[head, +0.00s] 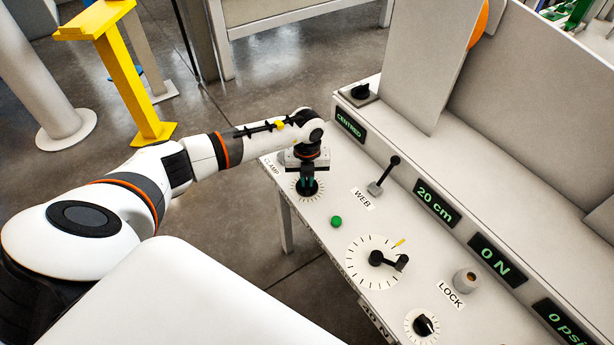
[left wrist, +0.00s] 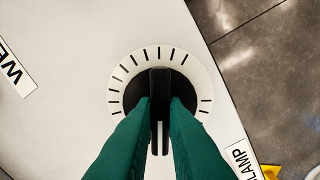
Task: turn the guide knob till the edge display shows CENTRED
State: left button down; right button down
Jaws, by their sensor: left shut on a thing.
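The edge display (head: 350,126) at the far end of the machine's upright face reads CENTRED in green letters. My left gripper (head: 308,182) points down at the far left corner of the panel. Its green fingers are shut on a black knob (head: 307,191) with a white tick-marked dial, beside the CLAMP label. In the left wrist view the knob's upright bar (left wrist: 160,84) sits between the fingertips (left wrist: 160,108). Another black knob (head: 360,90) stands on the ledge above the display. I cannot read which knob is named guide. My right gripper is out of view.
A black lever (head: 384,176) stands near the WEB label. A green button (head: 336,221), a crank (head: 388,260) on a large dial, a LOCK post (head: 465,281) and a smaller knob (head: 424,325) share the panel. Displays read 20 cm (head: 437,203) and 0 N (head: 496,260).

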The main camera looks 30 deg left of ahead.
aim_at(307, 181)
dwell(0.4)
pick_arm(q)
jog(key=c, duration=1.5)
grip_release()
jog(key=shift+o, duration=0.2)
jog(key=shift+r, duration=0.15)
notch_tip(307, 181, up, 12)
